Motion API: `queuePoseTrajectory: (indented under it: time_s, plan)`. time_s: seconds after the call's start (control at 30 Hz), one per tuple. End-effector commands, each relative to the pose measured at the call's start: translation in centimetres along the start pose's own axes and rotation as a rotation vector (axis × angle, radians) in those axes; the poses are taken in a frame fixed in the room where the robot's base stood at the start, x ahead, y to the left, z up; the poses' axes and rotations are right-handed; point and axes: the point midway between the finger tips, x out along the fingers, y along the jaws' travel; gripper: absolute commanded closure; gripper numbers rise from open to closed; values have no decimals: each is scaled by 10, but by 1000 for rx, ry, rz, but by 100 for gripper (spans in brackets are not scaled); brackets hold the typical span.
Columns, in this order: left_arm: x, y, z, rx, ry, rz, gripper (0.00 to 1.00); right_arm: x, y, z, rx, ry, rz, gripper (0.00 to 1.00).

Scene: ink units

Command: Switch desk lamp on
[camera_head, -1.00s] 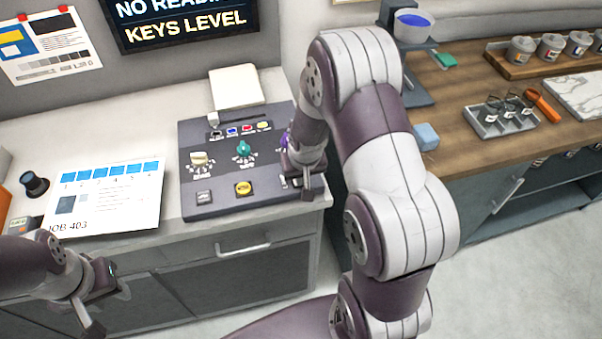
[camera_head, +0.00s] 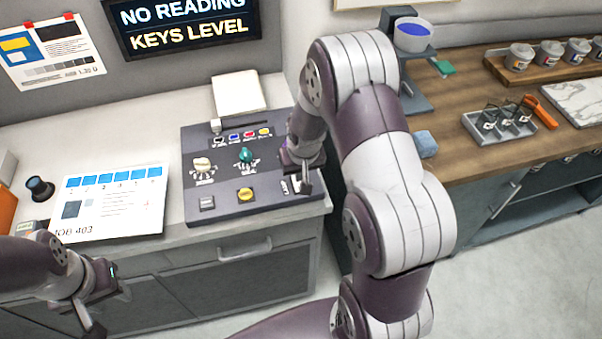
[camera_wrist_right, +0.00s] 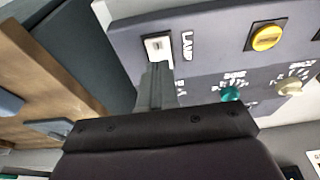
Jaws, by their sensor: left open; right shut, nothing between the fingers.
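The grey control console (camera_head: 222,178) stands on the left counter. A small white switch (camera_wrist_right: 158,46) beside the word LAMP shows at the console's edge in the right wrist view. My right gripper (camera_head: 306,188) is shut and empty over the console's right front corner. In the right wrist view its fingertips (camera_wrist_right: 157,72) are just below the switch; I cannot tell whether they touch it. My left gripper (camera_head: 109,308) is open and empty in front of the counter at lower left. I cannot make out a desk lamp.
The console also bears a yellow button (camera_head: 245,194), a teal knob (camera_head: 246,155) and a cream knob (camera_head: 202,164). A job sheet (camera_head: 108,203) and a black knob-like object (camera_head: 39,187) lie left of it. A wooden counter (camera_head: 470,148) with jars and a tray stands right.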

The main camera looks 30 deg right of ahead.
Motion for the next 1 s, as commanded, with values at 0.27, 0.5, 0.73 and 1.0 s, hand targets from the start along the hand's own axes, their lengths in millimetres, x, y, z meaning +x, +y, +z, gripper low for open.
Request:
queuePoseTrajectory:
  time_s: [0.27, 0.5, 0.73, 1.0]
  plan:
    - [-6, 0, 0, 0, 0, 0, 57, -64, -1, 3, -1, 6, -1, 100]
    - [-1, 0, 0, 0, 1, 0, 57, -104, -1, 13, -1, 3, -1, 100]
    - [-1, 0, 0, 0, 1, 0, 57, -115, -1, 16, -1, 1, -1, 100]
    - [-1, 0, 0, 0, 1, 0, 57, -115, -1, 16, -1, 1, 0, 100]
